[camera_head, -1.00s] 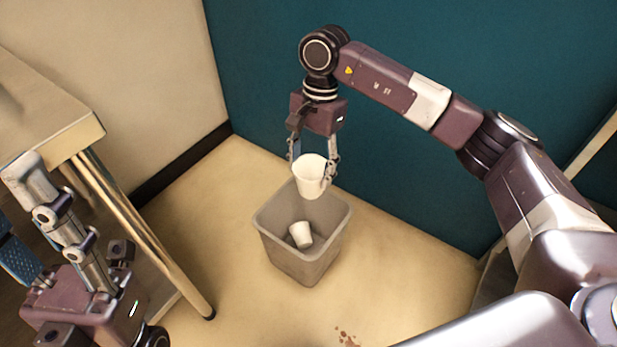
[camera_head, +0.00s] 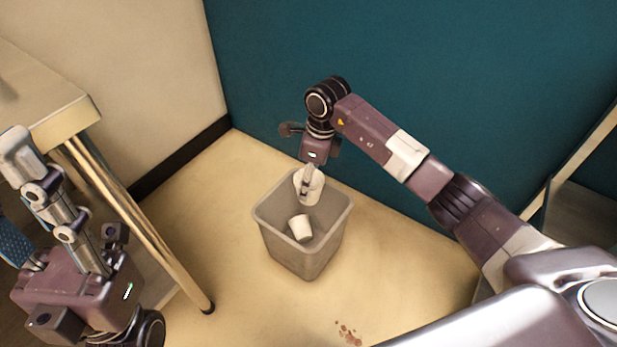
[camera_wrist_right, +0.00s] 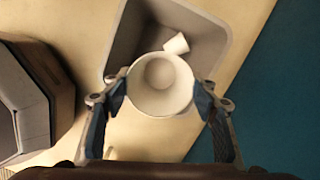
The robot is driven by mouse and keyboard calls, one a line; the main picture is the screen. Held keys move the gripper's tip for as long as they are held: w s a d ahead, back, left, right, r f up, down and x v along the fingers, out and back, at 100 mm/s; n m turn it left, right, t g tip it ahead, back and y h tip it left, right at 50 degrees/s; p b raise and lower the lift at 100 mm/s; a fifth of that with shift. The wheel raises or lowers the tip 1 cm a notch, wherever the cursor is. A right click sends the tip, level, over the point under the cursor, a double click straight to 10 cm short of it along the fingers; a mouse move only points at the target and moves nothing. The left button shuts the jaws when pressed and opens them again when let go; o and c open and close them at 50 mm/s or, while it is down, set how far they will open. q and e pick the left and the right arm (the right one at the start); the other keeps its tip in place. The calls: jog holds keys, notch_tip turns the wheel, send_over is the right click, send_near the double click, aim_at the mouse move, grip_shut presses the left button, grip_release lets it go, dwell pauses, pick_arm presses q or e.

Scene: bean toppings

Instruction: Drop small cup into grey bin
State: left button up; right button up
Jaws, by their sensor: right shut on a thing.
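A small white cup (camera_head: 313,194) is held in my right gripper (camera_head: 308,178) over the back part of the grey bin's opening. The grey bin (camera_head: 290,258) stands on the floor. In the right wrist view, the fingers of my right gripper (camera_wrist_right: 160,93) are shut on opposite sides of the held cup (camera_wrist_right: 160,103), with the bin (camera_wrist_right: 128,48) behind it. Another white cup (camera_head: 300,229) lies tilted inside the bin; it also shows in the wrist view (camera_wrist_right: 176,43). My left gripper (camera_head: 18,195) is at the left edge, its fingers apart and empty, partly cut off.
A table (camera_head: 62,128) with a metal leg (camera_head: 150,235) stands at the left. A teal wall (camera_head: 420,75) is close behind the bin and my right arm. Brown spots (camera_head: 348,333) mark the floor in front. The floor around the bin is otherwise clear.

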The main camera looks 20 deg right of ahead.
jog(key=shift+f+b, duration=0.95)
jog(key=shift+f, duration=0.55)
jog(key=o, duration=0.8)
notch_tip(320, 180, up, 12)
jog(key=s+d, duration=0.1)
jog(key=shift+d, duration=0.3)
